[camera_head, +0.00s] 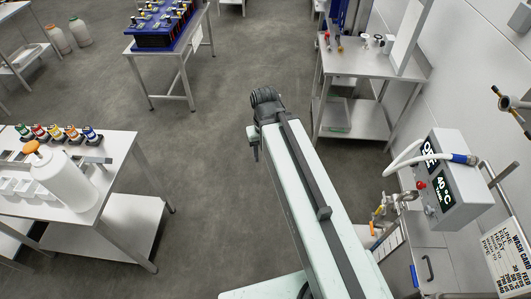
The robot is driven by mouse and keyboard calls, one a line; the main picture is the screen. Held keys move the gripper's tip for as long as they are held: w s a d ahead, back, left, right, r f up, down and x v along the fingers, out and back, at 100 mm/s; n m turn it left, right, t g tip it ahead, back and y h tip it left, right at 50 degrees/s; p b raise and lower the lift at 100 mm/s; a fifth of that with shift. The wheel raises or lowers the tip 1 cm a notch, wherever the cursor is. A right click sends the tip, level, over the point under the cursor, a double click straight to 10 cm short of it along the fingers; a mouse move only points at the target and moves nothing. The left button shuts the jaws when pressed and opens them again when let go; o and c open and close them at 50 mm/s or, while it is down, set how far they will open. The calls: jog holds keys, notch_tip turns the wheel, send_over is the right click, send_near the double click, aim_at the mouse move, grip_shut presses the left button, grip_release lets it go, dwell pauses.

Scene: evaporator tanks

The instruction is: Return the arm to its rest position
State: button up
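My arm (315,205) runs from the bottom edge up to the middle of the camera_head view, a long pale-green link with a dark strip along its top. Its far end is a black ribbed joint (267,97), over open floor. A small dark part (254,140) hangs at the left of this end; I cannot tell what it is. No gripper fingers show; whatever lies below the link is hidden by it.
A steel table (125,150) with colored-cap bottles and a white jug (66,178) stands left. A wall controller (444,185) reading 40 °C, with hose and valves, is close on the right. A steel bench (345,62) stands behind right. Grey floor (205,170) is clear left of my arm.

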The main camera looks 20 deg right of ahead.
notch_tip(320, 180, down, 20)
jog(key=b, duration=2)
jog(key=shift+f, duration=0.1)
jog(key=shift+c, duration=1.2)
jog(key=shift+d, duration=0.1)
